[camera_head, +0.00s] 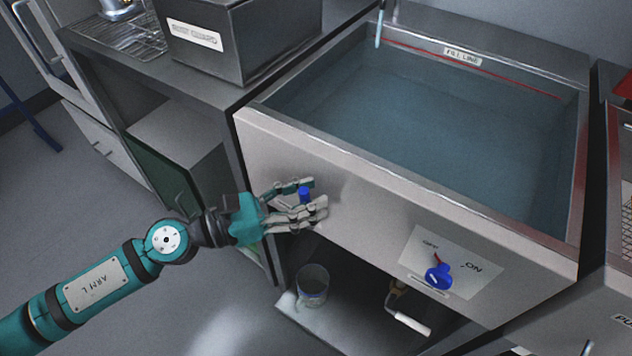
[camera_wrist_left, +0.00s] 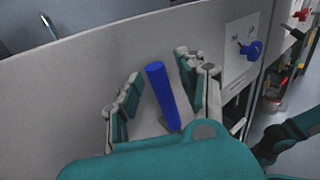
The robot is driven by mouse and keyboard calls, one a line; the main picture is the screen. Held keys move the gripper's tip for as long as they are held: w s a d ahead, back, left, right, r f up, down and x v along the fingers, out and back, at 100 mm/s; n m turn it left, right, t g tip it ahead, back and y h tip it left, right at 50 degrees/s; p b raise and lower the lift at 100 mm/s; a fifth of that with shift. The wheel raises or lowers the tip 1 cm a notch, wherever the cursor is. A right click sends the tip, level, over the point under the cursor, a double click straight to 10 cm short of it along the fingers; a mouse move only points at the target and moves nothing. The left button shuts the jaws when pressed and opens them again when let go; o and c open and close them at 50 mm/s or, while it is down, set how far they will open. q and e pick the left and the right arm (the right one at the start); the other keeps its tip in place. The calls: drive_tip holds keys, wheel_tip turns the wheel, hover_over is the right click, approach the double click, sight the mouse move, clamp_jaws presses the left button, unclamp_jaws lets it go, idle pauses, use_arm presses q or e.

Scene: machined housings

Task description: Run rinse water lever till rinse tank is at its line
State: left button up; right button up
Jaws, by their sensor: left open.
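The rinse tank (camera_head: 345,185) is a wide steel basin holding blue-grey water (camera_head: 430,125). A red line with a "FILL LINE" label (camera_head: 462,57) runs along its far inner wall. The water surface looks a little below that line. A blue lever (camera_head: 304,194) stands out from the left part of the tank's front. My left gripper (camera_head: 312,196) is open around the lever. In the left wrist view the lever (camera_wrist_left: 160,88) stands between the spread fingers, with gaps on both sides. My right gripper is not seen.
A blue knob (camera_head: 438,276) sits on a white plate to the right on the same front. A grey labelled box (camera_head: 225,45) stands on the left counter. A bucket (camera_head: 312,285) and a white-handled tool (camera_head: 408,318) are on the shelf below.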

use_arm(q)
drive_tip(key=shift+s, duration=0.1)
drive_tip(key=shift+c, duration=0.4)
clamp_jaws()
drive_tip(key=shift+d, duration=0.1)
